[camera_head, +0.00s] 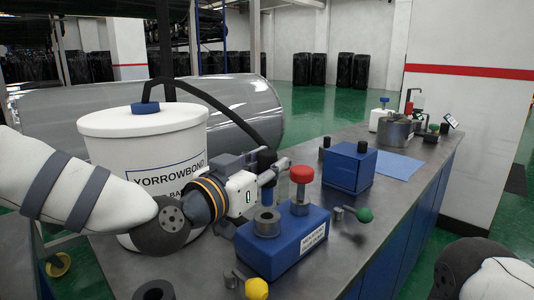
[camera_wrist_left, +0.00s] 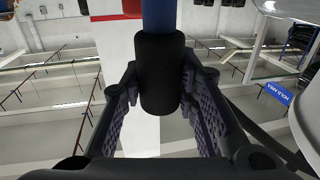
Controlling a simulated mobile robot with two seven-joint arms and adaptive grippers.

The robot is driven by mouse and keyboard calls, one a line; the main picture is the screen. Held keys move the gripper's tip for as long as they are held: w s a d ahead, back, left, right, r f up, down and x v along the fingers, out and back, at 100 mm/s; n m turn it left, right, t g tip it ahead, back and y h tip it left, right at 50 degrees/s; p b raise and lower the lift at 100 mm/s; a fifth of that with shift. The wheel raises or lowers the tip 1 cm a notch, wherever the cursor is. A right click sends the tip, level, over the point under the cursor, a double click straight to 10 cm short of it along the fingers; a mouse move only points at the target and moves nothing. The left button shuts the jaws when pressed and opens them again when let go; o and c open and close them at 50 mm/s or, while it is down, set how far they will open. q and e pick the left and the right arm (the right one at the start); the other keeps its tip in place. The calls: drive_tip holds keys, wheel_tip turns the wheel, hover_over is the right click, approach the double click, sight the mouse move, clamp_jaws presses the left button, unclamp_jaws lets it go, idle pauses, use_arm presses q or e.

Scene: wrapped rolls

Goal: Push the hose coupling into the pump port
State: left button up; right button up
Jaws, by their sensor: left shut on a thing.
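My left gripper (camera_head: 272,176) reaches in from the left, and its fingers are shut on the black hose coupling (camera_head: 266,158). In the left wrist view, the coupling (camera_wrist_left: 160,78) is a dark cylinder between the two ribbed finger pads (camera_wrist_left: 158,95), with a blue part at its upper end. In the head view the fingers partly hide it. The blue pump block (camera_head: 282,246) stands on the bench below, with a grey ring-shaped port (camera_head: 267,222) on top. The coupling is held above the port, apart from it; exact alignment is unclear. My right gripper is out of view.
A red knob (camera_head: 301,174) rises beside the port. Yellow (camera_head: 256,289) and green (camera_head: 364,215) knobs flank the block. A white drum (camera_head: 142,150) stands behind my left arm, with a black hose arching above. Another blue box (camera_head: 349,168) stands farther back on the bench.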

sight(264, 195)
use_arm(q)
drive_tip(key=shift+f, duration=0.75)
drive_tip(key=shift+r, duration=0.2)
drive_tip(key=shift+f, duration=0.3)
drive_tip(key=shift+f, duration=1.95)
idle(1.3)
drive_tip(key=o, duration=1.1)
drive_tip(key=shift+o, duration=0.2)
